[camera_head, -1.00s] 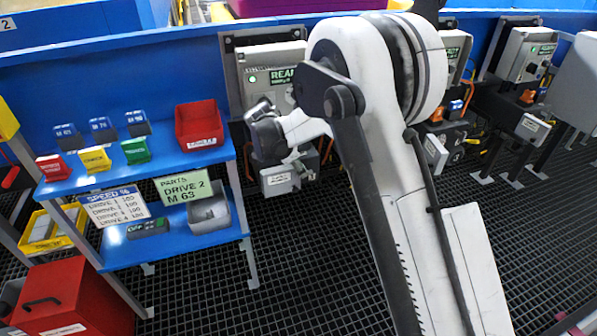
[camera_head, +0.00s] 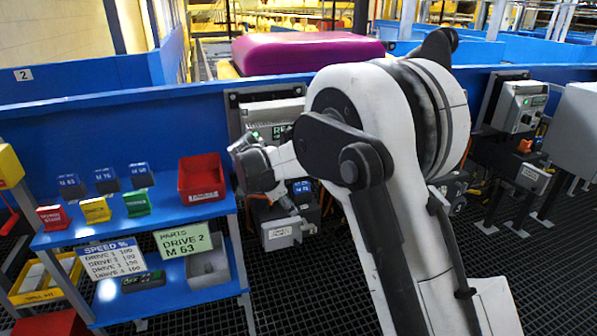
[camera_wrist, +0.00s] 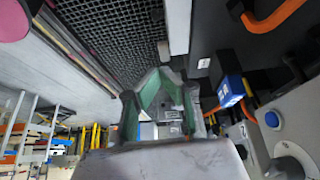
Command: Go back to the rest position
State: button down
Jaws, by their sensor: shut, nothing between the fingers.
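My gripper shows in the wrist view (camera_wrist: 166,80), its fingers with green inner faces drawn together and nothing held between them. In the head view my white and black arm reaches up from the lower right and bends at a large round joint. The wrist end, at the left of this joint, is raised in front of a grey control box (camera_head: 275,118) on the blue wall, hiding part of it. The fingers are hard to make out there.
A blue wall (camera_head: 60,120) runs behind. More control boxes (camera_head: 521,107) hang at the right. Dark grating (camera_head: 320,300) covers the floor.

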jog(key=s+d+r+n+t+y+p, duration=0.1)
jog(key=s+d+r+n+y+p, duration=0.15)
jog(key=s+d+r, duration=0.6)
jog(key=s+d+r+n+t+y+p, duration=0.1)
jog(key=s+d+r+n+p, duration=0.35)
jog(key=r, duration=0.75)
jog(key=s+d+r+n+t+y+p, duration=0.1)
jog(key=s+d, duration=0.4)
jog(key=s, duration=0.6)
jog(key=s+d+r+n+t+p, duration=0.2)
jog(key=s+d+n, duration=0.3)
jog(key=s, duration=0.7)
jog(key=shift+d+r+n+y+p, duration=0.25)
jog(key=shift+r+n+y+p, duration=0.1)
jog(key=shift+r+n+p, duration=0.2)
